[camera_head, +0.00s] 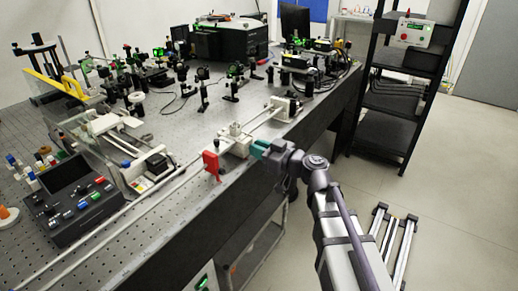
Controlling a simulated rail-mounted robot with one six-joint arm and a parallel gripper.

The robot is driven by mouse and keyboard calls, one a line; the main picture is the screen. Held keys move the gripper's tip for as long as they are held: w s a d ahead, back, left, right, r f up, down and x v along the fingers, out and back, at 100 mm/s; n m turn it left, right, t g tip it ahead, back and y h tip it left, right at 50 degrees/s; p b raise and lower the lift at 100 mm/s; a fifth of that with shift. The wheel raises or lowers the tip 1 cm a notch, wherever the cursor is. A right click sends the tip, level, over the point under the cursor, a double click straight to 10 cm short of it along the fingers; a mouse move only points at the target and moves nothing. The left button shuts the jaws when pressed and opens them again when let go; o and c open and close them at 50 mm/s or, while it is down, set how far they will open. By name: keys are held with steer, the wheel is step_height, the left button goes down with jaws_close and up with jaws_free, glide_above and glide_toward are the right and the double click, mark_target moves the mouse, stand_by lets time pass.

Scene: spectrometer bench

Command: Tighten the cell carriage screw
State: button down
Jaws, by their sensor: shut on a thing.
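The cell carriage (233,133) is a pale block on the long rail that runs along the front edge of the bench. My gripper (257,148), with teal fingers, reaches in from the right against the near right side of the carriage. Its fingers are shut at the place of the carriage screw. The screw itself is hidden by the fingers and too small to make out, so its turn cannot be seen.
The rail (160,191) runs on to the lower left, past a control console (75,202). A motor-like block (286,106) sits at its far right end. Many optics mounts crowd the bench behind. A black shelf rack (400,95) stands right; floor there is mostly open.

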steer(key=m, duration=2.1)
steer(key=shift+m, duration=0.3)
stand_by(0.4)
steer(key=c, duration=1.1)
jaws_free()
steer(key=v, duration=1)
steer(key=shift+s+d+f, duration=0.1)
steer(key=shift+s+d, duration=0.1)
steer(key=shift+d, duration=0.15)
